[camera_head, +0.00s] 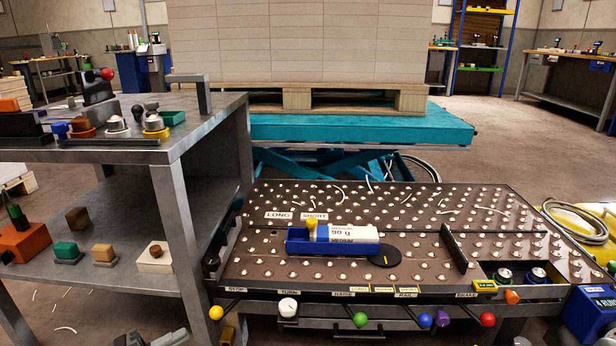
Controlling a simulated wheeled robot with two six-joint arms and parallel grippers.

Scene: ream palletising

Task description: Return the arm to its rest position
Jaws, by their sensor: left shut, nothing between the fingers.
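My left gripper (152,340) shows only in part at the bottom edge, left of centre, low in front of the grey bench. It is shut and empty, touching none of the goods. The rest of its arm is cut off by the frame. My right gripper is not in view. A blue tray (330,248) with a white block marked 90 g (345,233) lies on the brown ball-top table (400,205). A tall stack of reams (300,40) stands on a wooden pallet (298,99) over a teal lift table (350,128).
The grey two-shelf bench (185,140) at the left carries several small parts. Coloured knobs, among them a green one (360,320), stick out along the ball-top table's front edge. A blue box (590,315) stands at the lower right. Open floor (510,150) lies behind.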

